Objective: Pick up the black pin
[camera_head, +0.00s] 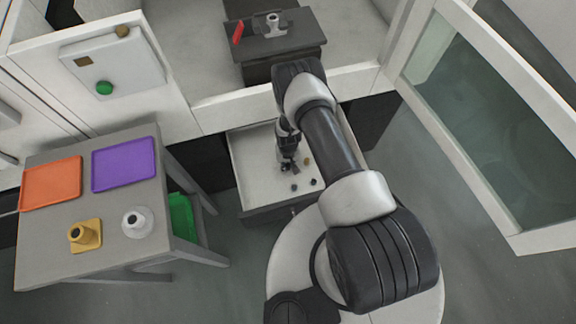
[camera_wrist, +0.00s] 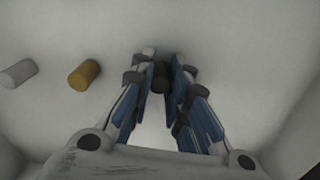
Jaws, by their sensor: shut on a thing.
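My gripper (camera_wrist: 160,82) reaches down into an open white drawer (camera_head: 250,165). Its blue-padded fingers are shut on a black pin (camera_wrist: 161,77), which shows dark between the fingertips in the wrist view. The pin appears low, close to the drawer floor; I cannot tell if it touches it. In the head view my gripper (camera_head: 288,168) covers the spot, and the held pin cannot be made out clearly.
In the drawer, a gold pin (camera_wrist: 84,75) and a pale pin (camera_wrist: 18,73) lie to the left in the wrist view. Small dark things (camera_head: 294,188) show near the drawer front. A grey table (camera_head: 110,208) with orange (camera_head: 50,184) and purple (camera_head: 123,164) trays stands left.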

